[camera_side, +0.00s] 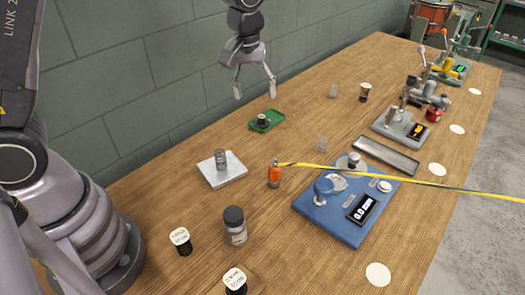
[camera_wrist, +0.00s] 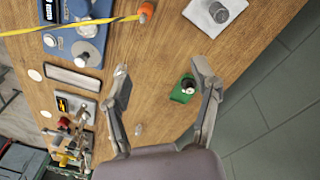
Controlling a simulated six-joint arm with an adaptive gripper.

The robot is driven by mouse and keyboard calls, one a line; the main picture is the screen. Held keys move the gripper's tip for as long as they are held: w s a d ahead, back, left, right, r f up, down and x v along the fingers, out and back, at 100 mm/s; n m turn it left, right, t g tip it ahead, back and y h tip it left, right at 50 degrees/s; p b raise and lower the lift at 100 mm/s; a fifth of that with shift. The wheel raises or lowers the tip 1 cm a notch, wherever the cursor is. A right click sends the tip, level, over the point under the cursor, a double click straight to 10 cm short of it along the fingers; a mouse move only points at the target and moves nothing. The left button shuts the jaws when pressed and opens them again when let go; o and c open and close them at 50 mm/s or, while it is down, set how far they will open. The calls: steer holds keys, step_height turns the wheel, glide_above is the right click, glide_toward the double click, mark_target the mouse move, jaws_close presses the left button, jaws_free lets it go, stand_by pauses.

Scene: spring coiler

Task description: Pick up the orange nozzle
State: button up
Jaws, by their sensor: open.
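The orange nozzle (camera_side: 274,174) stands upright on the wooden table, between a grey square plate and a blue device. A yellow strip runs from its top to the right. My gripper (camera_side: 254,88) is open and empty, high above the back of the table near the wall, well away from the nozzle. In the wrist view the open fingers (camera_wrist: 160,72) have bare table between them, with the nozzle beyond the fingertips.
The blue device (camera_side: 345,207) stands right of the nozzle. A green tray (camera_side: 266,121) lies below my gripper. A dark-capped jar (camera_side: 235,226) stands in front. The yellow strip (camera_side: 400,180) crosses over the blue device.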

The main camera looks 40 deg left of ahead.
steer(key=n+g, duration=0.1)
steer(key=n, duration=0.1)
glide_above(274, 176)
steer(key=w+a, duration=0.1)
step_height(274, 176, down, 11)
step_height(274, 176, down, 8)
steer(key=shift+w+f, duration=0.1)
step_height(274, 176, down, 6)
steer(key=shift+r, duration=0.15)
jaws_close()
